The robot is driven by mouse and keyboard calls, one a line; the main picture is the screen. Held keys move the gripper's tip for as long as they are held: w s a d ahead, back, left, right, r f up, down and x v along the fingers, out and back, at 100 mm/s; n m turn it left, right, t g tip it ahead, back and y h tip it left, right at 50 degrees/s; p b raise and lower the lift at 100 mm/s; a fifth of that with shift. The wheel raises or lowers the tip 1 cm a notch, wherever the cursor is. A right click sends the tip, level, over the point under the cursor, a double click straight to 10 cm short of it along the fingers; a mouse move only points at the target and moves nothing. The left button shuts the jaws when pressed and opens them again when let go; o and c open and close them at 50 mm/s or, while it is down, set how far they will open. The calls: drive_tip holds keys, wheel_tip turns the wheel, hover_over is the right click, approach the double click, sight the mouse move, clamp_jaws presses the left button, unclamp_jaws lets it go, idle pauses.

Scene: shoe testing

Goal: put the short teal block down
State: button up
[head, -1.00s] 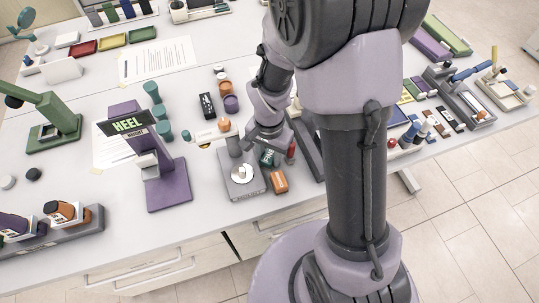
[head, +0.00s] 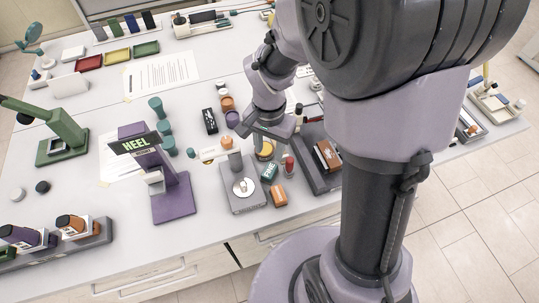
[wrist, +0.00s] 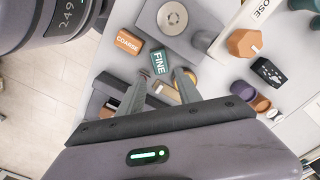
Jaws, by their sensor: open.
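The short teal block (head: 270,172), marked FINE, lies on the white table beside the grey weighing plate. It also shows in the wrist view (wrist: 159,62), just beyond the fingertips. My gripper (head: 262,138) is above the table, behind the block in the head view. In the wrist view its fingers (wrist: 162,75) are spread with nothing between them, and the block is free of them.
An orange block (head: 279,196) marked COARSE lies beside the teal one. A grey device with a round disc (head: 243,187) stands to the left, and a red-capped bottle (head: 289,165) to the right. A dark tray (head: 320,185) lies farther right. A purple HEEL stand (head: 172,200) is at left.

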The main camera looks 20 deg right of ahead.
drive_tip(key=s+a+r+n+t+y, duration=0.1)
drive_tip(key=s+a+r+n+t, duration=0.1)
drive_tip(key=s+r, duration=0.4)
drive_tip(key=s+a+r+n+t+y, duration=0.1)
drive_tip(key=s+r, duration=0.5)
drive_tip(key=r, duration=0.6)
drive_tip(key=a+n+t, duration=0.1)
drive_tip(key=t, duration=0.1)
drive_tip(key=shift+s+n+t, duration=0.3)
drive_tip(key=shift+s+t, duration=0.1)
